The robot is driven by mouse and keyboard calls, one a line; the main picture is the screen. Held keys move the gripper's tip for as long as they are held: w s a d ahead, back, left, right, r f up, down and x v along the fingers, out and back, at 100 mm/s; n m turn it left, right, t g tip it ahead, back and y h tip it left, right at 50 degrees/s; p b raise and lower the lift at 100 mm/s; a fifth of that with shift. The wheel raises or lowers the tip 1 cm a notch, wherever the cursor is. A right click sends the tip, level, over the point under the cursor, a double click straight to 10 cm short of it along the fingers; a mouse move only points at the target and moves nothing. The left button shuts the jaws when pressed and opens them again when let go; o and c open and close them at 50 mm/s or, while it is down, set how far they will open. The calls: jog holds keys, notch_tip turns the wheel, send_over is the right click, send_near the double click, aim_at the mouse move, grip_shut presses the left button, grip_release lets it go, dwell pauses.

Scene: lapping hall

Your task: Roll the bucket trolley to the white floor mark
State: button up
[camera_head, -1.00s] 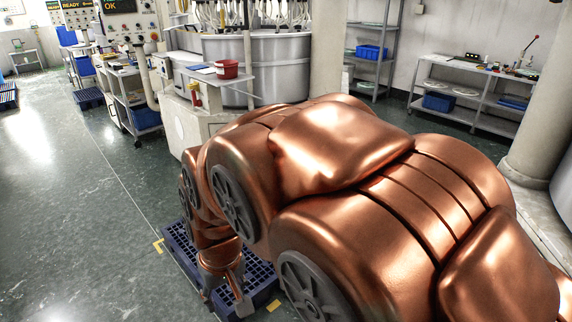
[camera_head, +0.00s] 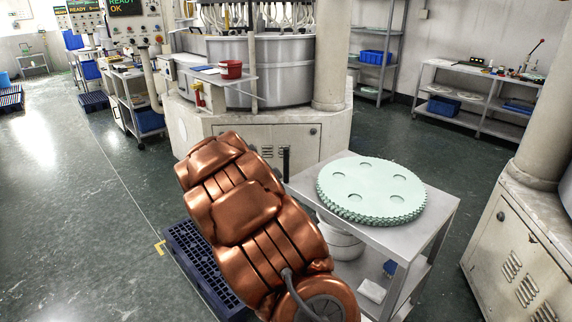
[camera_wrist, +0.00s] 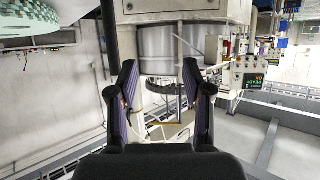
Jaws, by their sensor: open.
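In the head view a white bucket (camera_head: 342,240) shows under the top of a grey metal table (camera_head: 438,212), partly hidden behind my copper arm. I cannot tell whether it stands on a trolley of its own. No clear white floor mark shows, only a thin pale line (camera_head: 122,172) along the green floor. My gripper (camera_wrist: 160,68) is open and empty in the wrist view, its two dark fingers apart in front of the machine's metal drum (camera_wrist: 170,45). I cannot make out the gripper clearly in the head view.
Pale green toothed discs (camera_head: 372,188) lie stacked on the table. A dark blue pallet (camera_head: 195,262) is on the floor left of my arm, by a yellow corner mark (camera_head: 160,248). The drum machine's cabinet (camera_head: 270,143) stands behind. Open floor (camera_head: 60,220) lies to the left.

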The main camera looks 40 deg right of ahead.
aim_at(285, 162)
jog(key=shift+w+d+f+m+t+h, duration=0.1)
jog(key=shift+w+d+f+m+h, duration=0.5)
jog(key=shift+d, duration=2.35)
jog(key=shift+w+d+f+m+t+h, duration=0.25)
jog(key=shift+w+d+h, duration=0.75)
jog(key=shift+d, duration=2)
jog(key=shift+w+d+f+m+g+h, duration=0.1)
jog(key=shift+w+d+f+m+h, duration=0.3)
jog(key=shift+d+h, duration=1.7)
jog(key=shift+d+f+y, duration=0.2)
jog(key=shift+d+y, duration=0.7)
grip_shut()
